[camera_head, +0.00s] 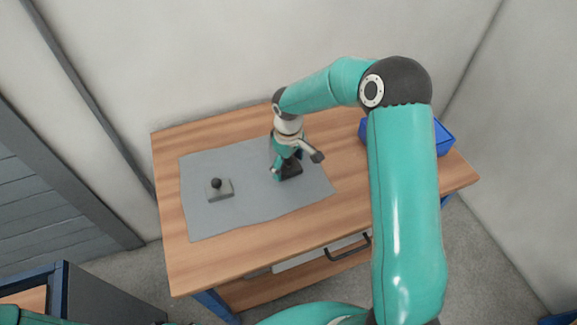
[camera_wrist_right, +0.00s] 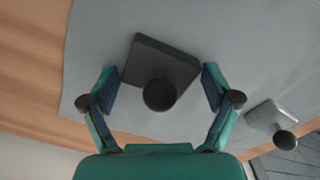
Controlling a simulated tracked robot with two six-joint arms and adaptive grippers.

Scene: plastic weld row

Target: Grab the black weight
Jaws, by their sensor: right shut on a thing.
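The black weight (camera_head: 291,170), a dark square block with a round knob, is on the right part of the grey mat (camera_head: 240,216). In the right wrist view the black weight (camera_wrist_right: 152,55) lies between the two fingers. My right gripper (camera_head: 287,167) reaches down over it and is shut on it, with a finger on either side, as the right wrist view (camera_wrist_right: 160,82) also shows. I cannot tell whether the weight is clear of the mat. My left gripper is not in view.
A grey weight with a dark knob (camera_head: 221,192) stands on the mat to the left, apart from my gripper. A blue bin (camera_head: 446,139) is at the table's right, partly behind my right arm. Bare wooden table top (camera_head: 221,266) surrounds the mat.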

